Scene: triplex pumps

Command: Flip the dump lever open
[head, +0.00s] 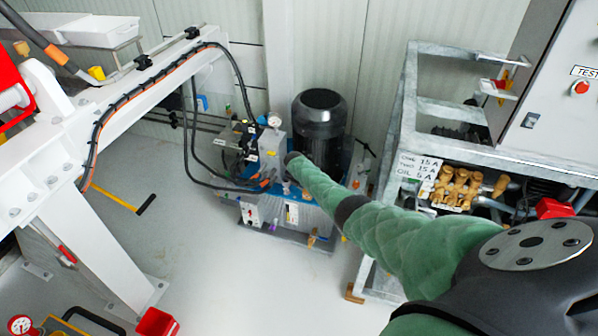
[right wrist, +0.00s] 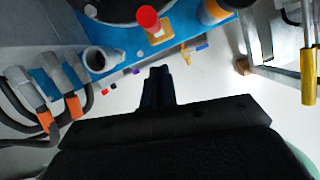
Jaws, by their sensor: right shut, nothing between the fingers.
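The pump unit (head: 298,205) has a blue base and a black motor (head: 320,115), and stands on the floor in the middle of the head view. My right arm reaches over it from the lower right, and its dark end covers part of the fittings. In the right wrist view my right gripper (right wrist: 158,75) is shut and empty, pointing at the blue edge (right wrist: 185,30) of the unit. A red cap (right wrist: 148,18) on an orange fitting is just beyond the fingertips. I cannot tell which part is the dump lever. My left gripper is not in view.
Hoses with orange collars (right wrist: 73,106) lie left of the gripper. A grey metal frame (head: 430,65) with brass valves (head: 460,185) and a control box (head: 555,100) stands at right. A white beam (head: 120,100) runs at left.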

